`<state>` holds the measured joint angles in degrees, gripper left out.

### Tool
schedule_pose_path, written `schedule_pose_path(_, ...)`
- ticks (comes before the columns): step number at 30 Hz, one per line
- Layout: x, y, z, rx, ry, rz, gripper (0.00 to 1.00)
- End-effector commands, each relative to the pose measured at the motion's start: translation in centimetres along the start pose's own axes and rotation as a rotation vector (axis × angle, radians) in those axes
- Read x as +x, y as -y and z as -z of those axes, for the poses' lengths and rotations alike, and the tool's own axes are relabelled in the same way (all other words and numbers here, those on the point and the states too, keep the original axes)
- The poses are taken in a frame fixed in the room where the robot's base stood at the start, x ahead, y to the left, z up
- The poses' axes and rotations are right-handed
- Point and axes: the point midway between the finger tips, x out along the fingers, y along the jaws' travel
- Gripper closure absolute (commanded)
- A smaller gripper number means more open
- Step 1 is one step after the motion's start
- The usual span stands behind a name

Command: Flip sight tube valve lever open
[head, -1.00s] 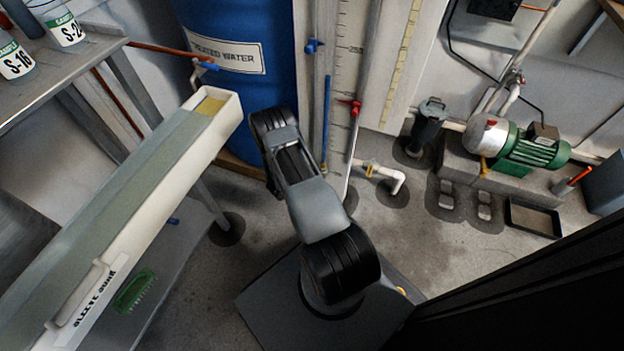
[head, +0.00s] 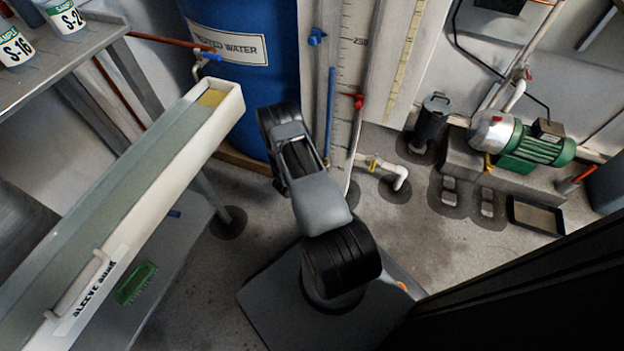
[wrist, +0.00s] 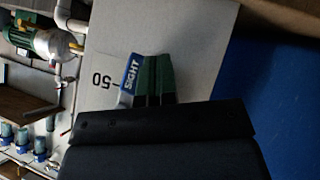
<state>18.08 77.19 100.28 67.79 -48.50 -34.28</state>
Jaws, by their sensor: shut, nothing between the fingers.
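In the wrist view, my gripper (wrist: 153,80) shows two dark green fingers pressed together with nothing between them. A blue tag reading SIGHT (wrist: 131,76) sits directly beside the left finger and is partly covered; I cannot tell if they touch. The valve lever's exact position is unclear. Behind it is a pale scale board (wrist: 190,35) with a 50 mark. In the head view, a blue sight tube column (head: 330,115) stands on the board, with a blue handle (head: 317,37) higher up and a red handle (head: 355,101) to the right. My arm hides my gripper there.
A blue treated water drum (head: 245,85) stands left of the board. A long pale sleeve box (head: 170,165) lies across the left. A green pump (head: 540,148), a dark canister (head: 430,122) and a white floor pipe (head: 385,170) are at right. Floor between is open.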

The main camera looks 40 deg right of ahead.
Motion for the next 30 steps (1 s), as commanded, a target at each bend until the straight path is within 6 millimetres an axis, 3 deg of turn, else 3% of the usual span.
schedule_pose_path(10,0.0,-0.1,-0.1,-0.001,0.002,-0.001,1.00)
schedule_pose_path(14,-0.9,0.0,0.1,-0.002,0.000,0.001,1.00)
schedule_pose_path(30,-10.8,-0.1,0.2,-0.003,-0.001,0.003,1.00)
